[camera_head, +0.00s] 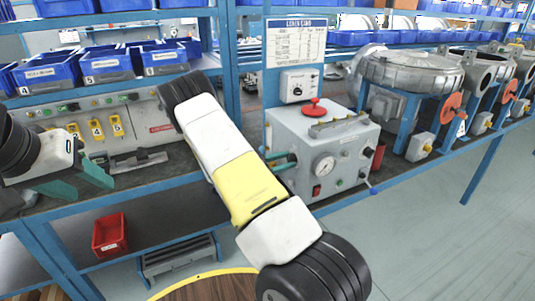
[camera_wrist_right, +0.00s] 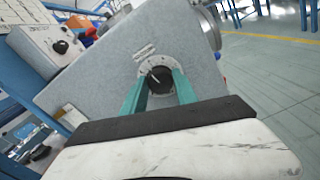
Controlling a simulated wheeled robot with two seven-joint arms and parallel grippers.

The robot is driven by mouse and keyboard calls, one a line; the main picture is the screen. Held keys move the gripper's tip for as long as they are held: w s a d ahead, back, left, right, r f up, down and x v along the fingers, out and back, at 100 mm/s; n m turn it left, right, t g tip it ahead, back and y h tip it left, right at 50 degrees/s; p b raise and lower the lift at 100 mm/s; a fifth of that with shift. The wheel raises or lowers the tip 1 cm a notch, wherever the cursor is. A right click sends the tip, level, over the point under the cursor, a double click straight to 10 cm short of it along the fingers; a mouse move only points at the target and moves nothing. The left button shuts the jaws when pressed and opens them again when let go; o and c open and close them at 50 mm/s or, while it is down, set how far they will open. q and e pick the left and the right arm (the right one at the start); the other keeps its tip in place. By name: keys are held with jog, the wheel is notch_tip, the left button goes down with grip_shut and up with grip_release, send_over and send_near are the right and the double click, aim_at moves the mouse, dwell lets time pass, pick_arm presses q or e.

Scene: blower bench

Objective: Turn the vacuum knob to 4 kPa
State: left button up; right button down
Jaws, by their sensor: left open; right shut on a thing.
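The vacuum knob (camera_wrist_right: 159,80) is a round black knob with a white pointer mark on a pale scale plate, on one face of a grey metal box (camera_head: 298,124). My right gripper (camera_wrist_right: 159,86) has its teal fingers on either side of the knob and is shut on it. In the head view, the right gripper (camera_head: 283,160) is at the box's left side, and the knob is hidden there. A round white gauge (camera_head: 323,165) is on the box's front; its reading is too small to tell. My left gripper (camera_head: 80,182) is open and empty over the bench's left part.
Blue bins (camera_head: 108,65) line the left shelf, above a switch panel (camera_head: 143,118). Blowers (camera_head: 412,72) stand to the right.

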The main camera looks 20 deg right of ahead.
jog(key=n, duration=0.5)
jog(key=shift+w+n, duration=0.1)
jog(key=shift+n, duration=0.2)
dwell(0.4)
jog(key=c, duration=0.9)
grip_release()
jog(key=shift+c, duration=0.2)
jog(key=a, duration=0.7)
jog(key=shift+s+a, duration=0.3)
jog(key=shift+a, duration=0.1)
